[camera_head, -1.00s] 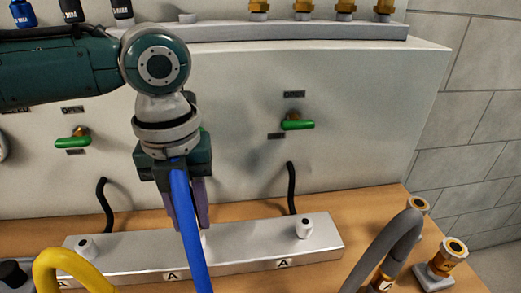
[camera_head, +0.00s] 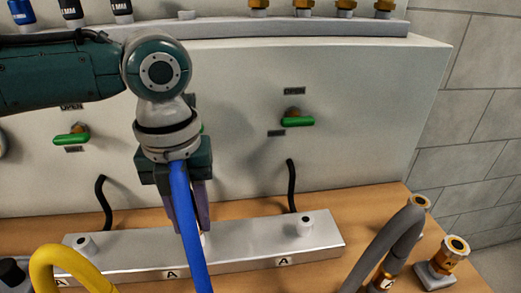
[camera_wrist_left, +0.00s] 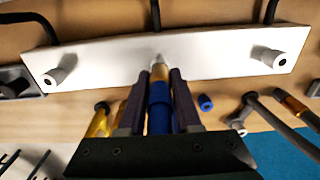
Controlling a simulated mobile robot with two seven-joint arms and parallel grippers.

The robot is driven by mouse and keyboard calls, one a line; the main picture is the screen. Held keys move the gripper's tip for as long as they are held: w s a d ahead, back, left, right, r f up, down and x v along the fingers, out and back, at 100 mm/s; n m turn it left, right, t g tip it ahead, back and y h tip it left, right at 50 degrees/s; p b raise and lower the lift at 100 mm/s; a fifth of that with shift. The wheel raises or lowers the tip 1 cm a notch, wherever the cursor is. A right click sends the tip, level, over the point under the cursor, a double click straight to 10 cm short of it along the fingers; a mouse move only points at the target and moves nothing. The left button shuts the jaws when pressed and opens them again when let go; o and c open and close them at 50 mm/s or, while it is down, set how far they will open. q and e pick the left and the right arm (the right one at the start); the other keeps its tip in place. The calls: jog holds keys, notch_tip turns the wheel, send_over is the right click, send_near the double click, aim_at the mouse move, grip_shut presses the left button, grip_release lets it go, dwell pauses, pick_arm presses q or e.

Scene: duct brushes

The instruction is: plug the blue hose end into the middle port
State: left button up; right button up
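My left gripper (camera_head: 203,225) is shut on the blue hose end and holds it over the middle of the metal manifold (camera_head: 255,238). The blue hose (camera_head: 187,230) hangs down in front of the gripper in the head view. In the left wrist view, the blue hose end (camera_wrist_left: 160,108) with its brass collar sits between the fingers (camera_wrist_left: 160,100). Its tip lines up with the pale middle port (camera_wrist_left: 158,60) and seems to meet it; I cannot tell how deep it is. In the head view the gripper and hose mostly hide this port. My right gripper is not in view.
White ports stand at the manifold's left (camera_head: 85,245) and right (camera_head: 305,226). A yellow hose (camera_head: 70,260) is at front left. A grey hose (camera_head: 388,245) and a brass fitting (camera_head: 448,255) are at right. Green valves (camera_head: 298,121) sit on the panel behind.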

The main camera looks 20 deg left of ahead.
pick_arm(q)
jog(key=o, duration=0.5)
notch_tip(320, 180, up, 10)
jog(key=shift+r+p, duration=0.1)
jog(key=shift+p, duration=0.35)
dwell(0.4)
